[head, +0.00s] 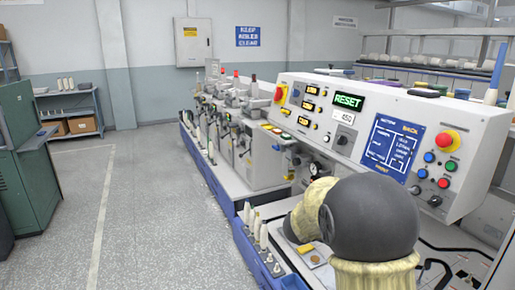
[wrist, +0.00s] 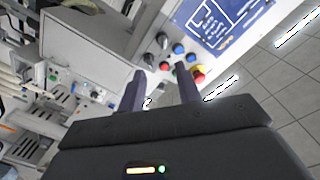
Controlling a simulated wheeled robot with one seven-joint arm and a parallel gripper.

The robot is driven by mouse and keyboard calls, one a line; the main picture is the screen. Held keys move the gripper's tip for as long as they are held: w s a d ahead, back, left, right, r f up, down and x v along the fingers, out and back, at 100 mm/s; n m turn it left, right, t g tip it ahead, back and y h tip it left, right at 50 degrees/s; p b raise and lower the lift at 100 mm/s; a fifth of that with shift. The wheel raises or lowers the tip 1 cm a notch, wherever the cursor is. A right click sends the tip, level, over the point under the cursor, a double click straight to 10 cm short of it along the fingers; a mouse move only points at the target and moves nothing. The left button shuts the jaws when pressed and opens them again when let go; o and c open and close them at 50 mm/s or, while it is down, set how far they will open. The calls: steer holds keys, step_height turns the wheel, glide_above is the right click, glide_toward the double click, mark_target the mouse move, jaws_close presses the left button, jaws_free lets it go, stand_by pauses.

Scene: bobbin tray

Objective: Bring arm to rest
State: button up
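My gripper (wrist: 160,86) shows in the wrist view with its two dark purple fingers spread apart. Nothing sits between them; only the machine behind shows in the gap. In the wrist view the gripper is in front of the grey machine housing and the blue panel (wrist: 212,22) with its coloured buttons, and the picture is tilted. In the head view my arm's dark and cream links fill the lower right, and the gripper itself is hidden or out of view there.
The machine's control panel (head: 347,101) with a green RESET display stands close, right of centre. Below it, a blue-edged ledge (head: 249,251) holds several pale cones. A green cabinet (head: 32,165) stands at left. The grey floor (head: 140,200) between is clear.

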steer(key=w+a+f+n+t+y, duration=0.3)
steer(key=a+n+t+y, duration=0.2)
steer(key=n+y, duration=0.15)
steer(key=s+a+f+n+g+y, duration=0.3)
steer(key=s+a+f+n+y, duration=0.7)
steer(key=a+f+n, duration=0.15)
steer(key=s+f+n+g, duration=0.4)
steer(key=s+g, duration=0.2)
steer(key=s, duration=0.7)
steer(key=w+p+v, duration=0.2)
steer(key=p+v, duration=1)
steer(key=shift+d+r+p, duration=0.4)
steer(key=shift+r, duration=0.15)
